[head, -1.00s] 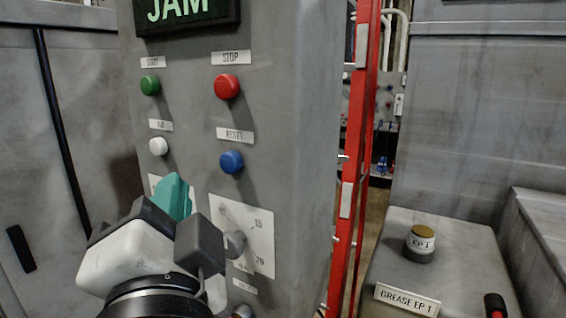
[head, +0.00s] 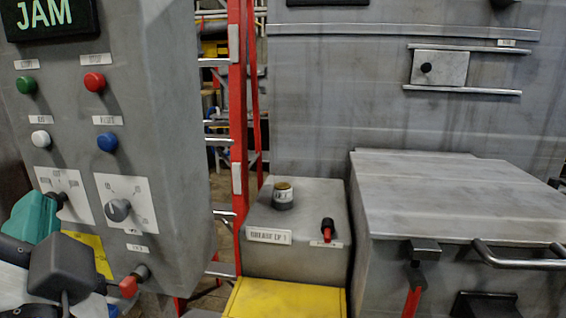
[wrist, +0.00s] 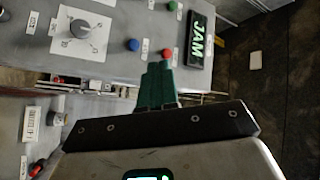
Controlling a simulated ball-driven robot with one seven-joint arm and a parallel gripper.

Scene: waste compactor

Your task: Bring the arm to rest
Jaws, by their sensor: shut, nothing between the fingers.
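My gripper has teal fingers (head: 34,217) and shows at the lower left of the head view, in front of the grey control panel (head: 170,130). In the wrist view its fingers (wrist: 158,84) are together and hold nothing. The fingers appear apart from the panel, though the exact gap is hard to tell. The panel carries a lit JAM display (head: 45,14), a green button (head: 27,85), a red button (head: 94,82), a white button (head: 40,140), a blue button (head: 107,142) and a rotary knob (head: 119,210).
A red ladder-like frame (head: 238,110) stands right of the panel. Beyond it is a grey block with a grease fitting (head: 283,196) and a small red-handled valve (head: 327,230). A large grey lid (head: 450,195) with a bar handle (head: 520,258) is at right. A red-handled lever (head: 129,287) sticks out low on the panel.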

